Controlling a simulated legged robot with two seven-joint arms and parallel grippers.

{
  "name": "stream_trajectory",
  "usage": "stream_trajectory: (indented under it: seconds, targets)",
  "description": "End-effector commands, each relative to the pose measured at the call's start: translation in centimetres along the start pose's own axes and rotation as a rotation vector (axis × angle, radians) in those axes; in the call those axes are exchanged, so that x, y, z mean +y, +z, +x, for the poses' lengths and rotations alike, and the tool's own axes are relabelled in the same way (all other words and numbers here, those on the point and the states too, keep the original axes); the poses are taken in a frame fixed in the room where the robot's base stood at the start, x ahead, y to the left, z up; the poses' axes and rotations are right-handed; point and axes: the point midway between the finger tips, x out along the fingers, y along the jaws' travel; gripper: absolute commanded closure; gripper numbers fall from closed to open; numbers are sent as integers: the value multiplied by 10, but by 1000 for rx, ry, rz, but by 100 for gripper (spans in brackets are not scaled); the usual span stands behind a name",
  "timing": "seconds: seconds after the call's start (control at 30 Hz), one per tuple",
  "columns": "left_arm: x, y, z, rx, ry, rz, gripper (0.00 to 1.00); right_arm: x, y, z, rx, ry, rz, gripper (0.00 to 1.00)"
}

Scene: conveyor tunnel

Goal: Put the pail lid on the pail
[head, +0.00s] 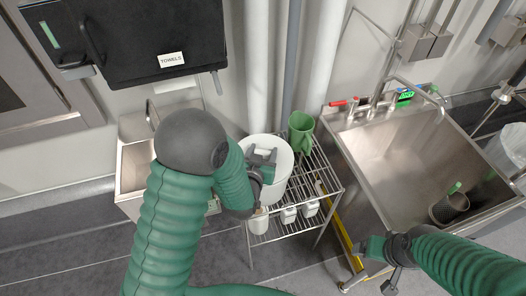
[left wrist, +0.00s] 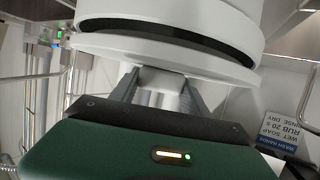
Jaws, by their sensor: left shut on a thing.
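The white round pail lid (head: 259,141) is over the white pail (head: 273,194) on the wire rack in the head view. My left gripper (head: 262,158) is above it, shut on the lid's handle. The gripper's fingers (left wrist: 158,84) are around the white handle. Whether the lid touches the rim elsewhere is hidden. My right gripper (head: 393,279) is low at the right, away from the pail; its fingers are unclear.
A green pitcher (head: 301,132) stands close behind the pail on the wire rack (head: 325,187). White bottles (head: 289,215) are on the lower shelf. A large steel sink (head: 400,150) is at the right, a small basin (head: 137,165) at the left, and a towel dispenser (head: 150,35) above.

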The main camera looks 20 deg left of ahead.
Motion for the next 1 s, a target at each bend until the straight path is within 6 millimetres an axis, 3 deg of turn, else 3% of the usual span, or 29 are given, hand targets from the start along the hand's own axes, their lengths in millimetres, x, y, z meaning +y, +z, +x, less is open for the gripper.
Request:
stream_trajectory:
  seconds: [0.67,0.7,0.87,1.0]
  targets:
    - [0,10,4,0,0,0,100,0,2,9,0,0,0,17]
    - [0,10,4,0,0,0,42,0,2,9,0,0,0,17]
    - [0,10,4,0,0,0,21,0,2,9,0,0,0,17]
    - [0,10,4,0,0,0,21,0,2,9,0,0,0,17]
